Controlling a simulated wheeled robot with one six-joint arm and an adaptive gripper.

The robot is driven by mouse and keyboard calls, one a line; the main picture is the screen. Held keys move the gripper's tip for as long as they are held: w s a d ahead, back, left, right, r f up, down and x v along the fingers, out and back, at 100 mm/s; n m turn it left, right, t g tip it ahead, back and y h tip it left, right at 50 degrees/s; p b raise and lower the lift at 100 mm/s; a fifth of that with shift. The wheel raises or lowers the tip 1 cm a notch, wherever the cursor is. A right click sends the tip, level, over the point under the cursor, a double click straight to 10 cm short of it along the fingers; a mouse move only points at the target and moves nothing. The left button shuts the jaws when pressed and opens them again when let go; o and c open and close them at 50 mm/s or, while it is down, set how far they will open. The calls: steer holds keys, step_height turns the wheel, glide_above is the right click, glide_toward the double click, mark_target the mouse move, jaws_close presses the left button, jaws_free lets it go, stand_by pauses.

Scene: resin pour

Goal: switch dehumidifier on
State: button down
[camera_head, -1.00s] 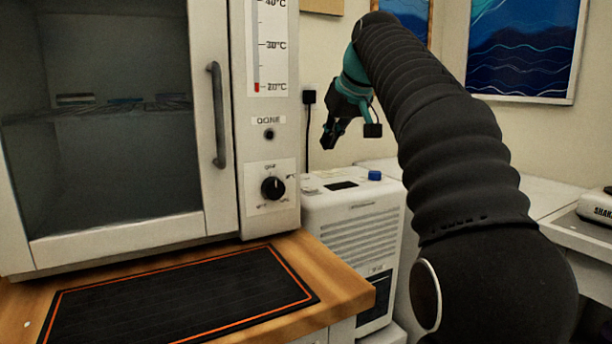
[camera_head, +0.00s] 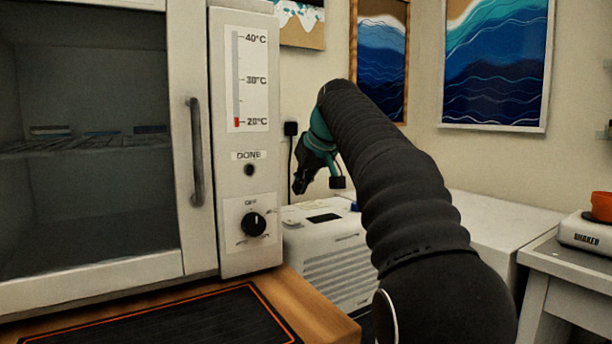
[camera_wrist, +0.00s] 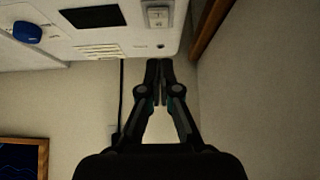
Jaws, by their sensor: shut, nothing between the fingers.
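The dehumidifier (camera_head: 335,262) is a white box with a slatted front. It stands to the right of the oven-like cabinet. Its top has a dark display (camera_head: 324,218) and a blue knob (camera_head: 354,207), partly hidden by my arm. In the wrist view its top shows a small light switch (camera_wrist: 157,17), the display (camera_wrist: 93,16) and the blue knob (camera_wrist: 27,32). My gripper (camera_head: 299,188) is above the back left of the dehumidifier, pointing down. In the wrist view my gripper (camera_wrist: 166,62) is shut and empty, its tips just short of the panel edge near the switch.
The cabinet (camera_head: 225,150) with its dial and handle stands close on the left. A wall plug (camera_head: 290,129) with a black cord is behind my gripper. A white unit (camera_head: 500,220) and a table with a shaker (camera_head: 588,234) are on the right.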

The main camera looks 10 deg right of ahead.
mark_target(295, 223)
steer(key=f, duration=0.2)
steer(key=w+f, duration=0.1)
steer(key=f, duration=0.1)
steer(key=w+f, duration=0.1)
steer(key=shift+a+f, duration=0.35)
steer(key=shift+f, duration=0.05)
steer(key=shift+s+f+b, duration=0.1)
steer(key=shift+f+b, duration=0.25)
steer(key=shift+f, duration=0.35)
steer(key=f+b, duration=0.1)
steer(key=b, duration=0.2)
steer(key=shift+s+d+f+t, duration=0.1)
steer(key=shift+f+t, duration=0.15)
steer(key=shift+t, duration=0.15)
steer(key=shift+r+p, duration=0.4)
steer(key=shift+r, duration=0.15)
steer(key=shift+r+p, duration=0.7)
steer(key=shift+p, duration=0.1)
